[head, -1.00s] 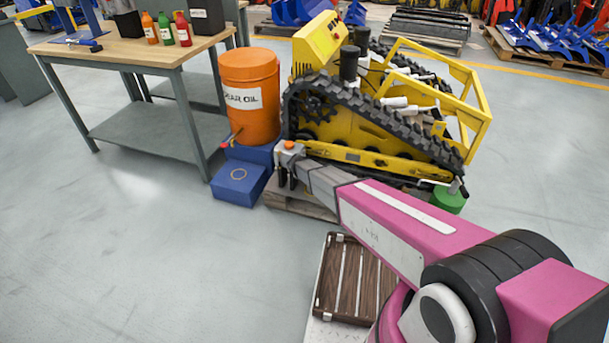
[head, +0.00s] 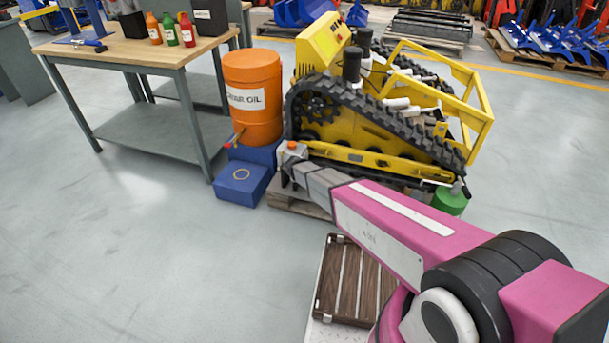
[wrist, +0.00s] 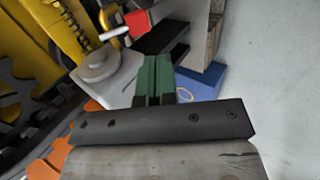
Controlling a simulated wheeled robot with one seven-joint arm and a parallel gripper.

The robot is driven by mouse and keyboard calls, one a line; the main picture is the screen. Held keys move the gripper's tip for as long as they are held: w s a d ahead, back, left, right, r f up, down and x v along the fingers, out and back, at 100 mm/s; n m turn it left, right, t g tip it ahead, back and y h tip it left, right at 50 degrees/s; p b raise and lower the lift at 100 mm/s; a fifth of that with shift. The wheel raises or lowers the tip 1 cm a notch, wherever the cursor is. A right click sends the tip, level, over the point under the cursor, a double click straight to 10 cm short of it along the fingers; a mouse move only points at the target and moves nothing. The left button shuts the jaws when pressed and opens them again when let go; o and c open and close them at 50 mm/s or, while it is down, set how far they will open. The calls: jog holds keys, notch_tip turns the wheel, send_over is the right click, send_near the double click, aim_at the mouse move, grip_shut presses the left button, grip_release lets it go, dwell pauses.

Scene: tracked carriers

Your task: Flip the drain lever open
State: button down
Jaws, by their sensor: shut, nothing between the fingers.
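In the head view, a thin lever with a red end (head: 227,145) sticks out low beside the orange oil drum (head: 252,100). In the wrist view, a red block (wrist: 139,22) and a pale rod (wrist: 115,32) show beyond my fingers; I cannot tell whether they are that same lever. My gripper (wrist: 155,75) is shut and empty, its green fingers together. It appears apart from the red block. In the head view, my wrist is by the near left corner of the yellow tracked carrier (head: 375,140), and my fingertips are hard to make out.
A blue box with a yellow ring (head: 240,187) stands on the floor left of my wrist, also in the wrist view (wrist: 205,85). A green container (head: 449,199) is under the carrier's right end. A workbench (head: 130,50) stands left. The floor at front left is clear.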

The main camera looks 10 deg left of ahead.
jog(key=s+r, duration=0.2)
jog(key=s, duration=0.1)
jog(key=s+r, duration=0.1)
jog(key=s, duration=0.1)
jog(key=shift+a, duration=0.3)
jog(key=d+r+m+g+h, duration=0.15)
jog(key=d+r+m, duration=0.3)
jog(key=d, duration=0.95)
jog(key=s+d+r+m+g, duration=0.2)
jog(key=s+d+r+m, duration=0.2)
jog(key=d, duration=0.5)
jog(key=s+d+r+m+g+y, duration=0.1)
jog(key=s+d+r+m, duration=0.3)
jog(key=d, duration=0.6)
jog(key=s+d+r+m+g+y, duration=0.1)
jog(key=s+d+r+m, duration=0.3)
jog(key=d, duration=0.5)
jog(key=s+r+g, duration=0.1)
jog(key=s, duration=0.1)
jog(key=shift+s+d+g, duration=0.25)
jog(key=shift+s+g, duration=0.1)
